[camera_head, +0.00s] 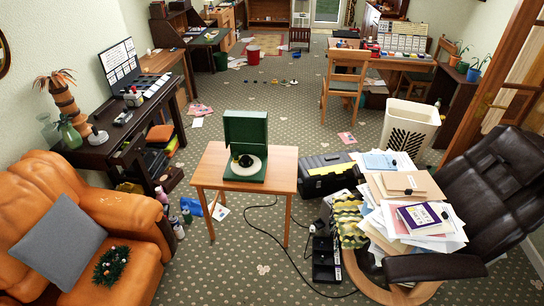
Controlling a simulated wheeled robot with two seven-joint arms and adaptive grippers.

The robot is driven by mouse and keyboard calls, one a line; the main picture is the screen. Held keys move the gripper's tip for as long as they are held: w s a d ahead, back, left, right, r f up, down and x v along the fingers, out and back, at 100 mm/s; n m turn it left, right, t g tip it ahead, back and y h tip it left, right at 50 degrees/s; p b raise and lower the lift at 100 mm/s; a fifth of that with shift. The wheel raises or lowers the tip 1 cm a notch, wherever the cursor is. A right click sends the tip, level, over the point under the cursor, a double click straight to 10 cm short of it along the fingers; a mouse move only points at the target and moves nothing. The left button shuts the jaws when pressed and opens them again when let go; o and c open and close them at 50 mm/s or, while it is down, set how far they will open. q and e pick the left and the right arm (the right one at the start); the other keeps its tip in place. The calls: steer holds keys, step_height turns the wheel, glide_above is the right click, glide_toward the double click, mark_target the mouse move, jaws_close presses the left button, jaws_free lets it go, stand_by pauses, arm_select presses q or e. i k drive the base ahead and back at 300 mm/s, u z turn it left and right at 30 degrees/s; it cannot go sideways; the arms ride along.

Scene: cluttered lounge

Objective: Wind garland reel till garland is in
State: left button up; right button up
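A small wooden table (210,178) stands in the middle foreground. On it is an open green case (246,130) with its lid up. A pale round disc (232,170) lies in the case with a dark part on top; I cannot tell whether this is the garland reel. A dark green, bushy bundle (110,267) with small coloured spots, perhaps garland, lies on the orange armchair (130,215). I see no garland strand running between the two. Neither of my grippers is in view.
A black cable (268,232) trails over the floor from the small table. A black toolbox (328,178) stands right of it. A paper-laden brown leather chair (500,180) blocks the right. Carpet behind the table is mostly clear.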

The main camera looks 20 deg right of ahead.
mark_target(247, 164)
steer(key=z, duration=0.8)
steer(key=i, duration=1.35)
steer(key=u, duration=0.6)
steer(key=i, duration=0.55)
steer(key=u, duration=0.45)
